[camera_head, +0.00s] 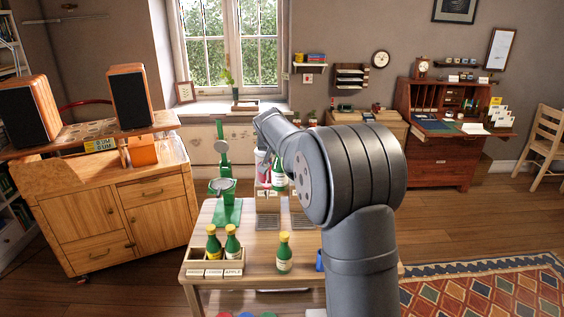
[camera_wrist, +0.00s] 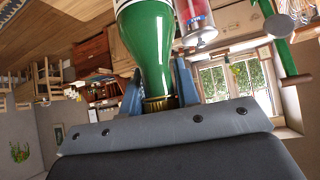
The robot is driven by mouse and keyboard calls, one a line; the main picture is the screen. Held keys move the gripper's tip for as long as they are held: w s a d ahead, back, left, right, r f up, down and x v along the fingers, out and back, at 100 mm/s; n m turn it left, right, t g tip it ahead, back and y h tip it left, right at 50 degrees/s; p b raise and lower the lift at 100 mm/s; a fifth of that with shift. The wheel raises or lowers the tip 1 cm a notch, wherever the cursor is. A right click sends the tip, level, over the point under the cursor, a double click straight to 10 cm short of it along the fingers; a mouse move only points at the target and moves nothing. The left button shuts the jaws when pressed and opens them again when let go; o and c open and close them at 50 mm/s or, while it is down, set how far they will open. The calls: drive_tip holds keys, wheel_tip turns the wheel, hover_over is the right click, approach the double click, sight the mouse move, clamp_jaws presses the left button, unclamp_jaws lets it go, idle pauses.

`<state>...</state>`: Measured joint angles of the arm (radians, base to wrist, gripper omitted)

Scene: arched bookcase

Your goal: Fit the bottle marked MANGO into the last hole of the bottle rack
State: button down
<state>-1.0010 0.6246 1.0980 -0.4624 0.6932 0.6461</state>
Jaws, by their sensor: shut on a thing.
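My gripper (camera_wrist: 158,92) is shut on the neck of a green bottle (camera_wrist: 148,40), just below its gold cap, in the wrist view. The held bottle also shows in the head view (camera_head: 278,176), above the back of the table and partly hidden by my arm. Its marking cannot be read. The wooden bottle rack (camera_head: 190,256) is at the table's front left. Two green bottles with yellow caps, a middle one (camera_head: 213,245) and a right one (camera_head: 232,243), stand in it; the left hole looks empty. The rack's right front label reads APPLE.
Another green bottle (camera_head: 284,255) stands alone right of the rack. A green stand (camera_head: 226,211) is behind the rack. A red and white container (camera_wrist: 196,25) is beside the held bottle in the wrist view. A blue object (camera_head: 320,261) is near my arm. Bare tabletop lies between rack and lone bottle.

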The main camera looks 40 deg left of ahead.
drive_tip(key=s+a+f+n+g+y, duration=0.1)
drive_tip(key=s+a+f+n+g, duration=0.15)
drive_tip(key=s+a, duration=0.45)
drive_tip(key=s+a+f+n+g+y, duration=0.1)
drive_tip(key=s+a+f+n+y, duration=0.2)
drive_tip(key=s, duration=0.9)
drive_tip(key=s+a+f+n+g, duration=0.2)
drive_tip(key=s+a+f+n, duration=0.15)
drive_tip(key=s, duration=0.55)
wheel_tip(320, 180, down, 6)
drive_tip(key=w+a+m+t, duration=0.1)
drive_tip(key=a+m, duration=0.1)
drive_tip(key=shift+w+a+m+h, duration=0.15)
drive_tip(key=shift+m+h, duration=0.15)
drive_tip(key=shift+m, duration=0.1)
drive_tip(key=shift+r+t, duration=0.1)
drive_tip(key=shift+t, duration=0.15)
drive_tip(key=shift+f, duration=5.55)
drive_tip(key=shift+r, duration=0.1)
